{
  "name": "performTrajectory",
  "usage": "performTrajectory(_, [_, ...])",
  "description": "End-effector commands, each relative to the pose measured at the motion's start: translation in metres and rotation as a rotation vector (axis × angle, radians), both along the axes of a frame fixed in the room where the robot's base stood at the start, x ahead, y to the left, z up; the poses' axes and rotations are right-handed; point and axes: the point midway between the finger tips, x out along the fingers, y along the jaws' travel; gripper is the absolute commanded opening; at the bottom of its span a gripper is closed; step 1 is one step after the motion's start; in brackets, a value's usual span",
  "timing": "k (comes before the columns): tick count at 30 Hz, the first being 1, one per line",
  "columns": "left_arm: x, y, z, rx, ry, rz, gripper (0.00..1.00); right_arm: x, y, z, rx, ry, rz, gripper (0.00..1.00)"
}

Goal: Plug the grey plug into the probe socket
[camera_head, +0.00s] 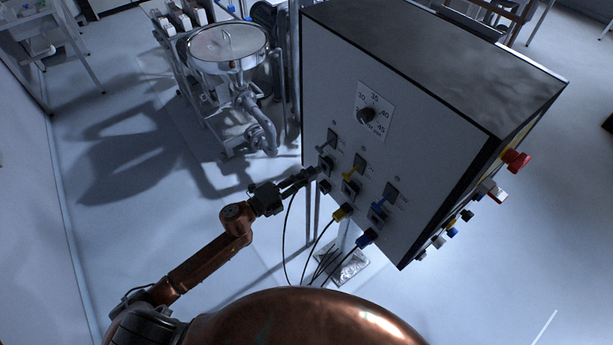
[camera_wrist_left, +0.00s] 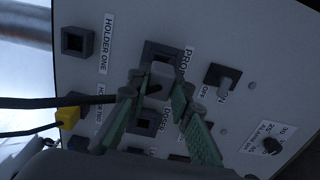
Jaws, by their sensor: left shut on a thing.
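My left gripper (camera_head: 306,177) is at the left column of the control box's front panel. In the left wrist view its green-padded fingers (camera_wrist_left: 160,84) are shut on the grey plug (camera_wrist_left: 160,76), whose dark cable (camera_wrist_left: 60,102) runs off to the left. The plug is right in front of the probe socket (camera_wrist_left: 153,50), beside the label starting "PRO". The fingers and plug hide much of the socket, and I cannot tell whether the plug is inside. The Holder One socket (camera_wrist_left: 77,41) is empty. My right gripper is not in view.
A yellow plug (camera_head: 341,212) and a blue plug (camera_head: 366,238) sit at the panel's lower edge, their cables hanging below. A switch (camera_wrist_left: 223,78) stands near the probe socket. A dial (camera_head: 367,114) is higher up. A steel hopper (camera_head: 226,48) stands behind left.

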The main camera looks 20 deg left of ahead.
Motion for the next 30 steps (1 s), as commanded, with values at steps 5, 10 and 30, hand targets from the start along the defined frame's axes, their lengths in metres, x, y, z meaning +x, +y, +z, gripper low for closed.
performTrajectory(5, [0.0001, 0.0001, 0.0006, -0.001, -0.001, 0.000, 0.00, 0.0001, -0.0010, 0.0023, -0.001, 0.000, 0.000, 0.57])
performTrajectory(10, [0.0001, 0.0001, 0.0002, 0.000, 0.000, 0.000, 0.00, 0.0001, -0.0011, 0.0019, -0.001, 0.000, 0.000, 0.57])
performTrajectory(30, [0.0086, -0.0065, 0.0005, -0.001, -0.001, 0.000, 0.00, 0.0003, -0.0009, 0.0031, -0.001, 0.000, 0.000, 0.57])
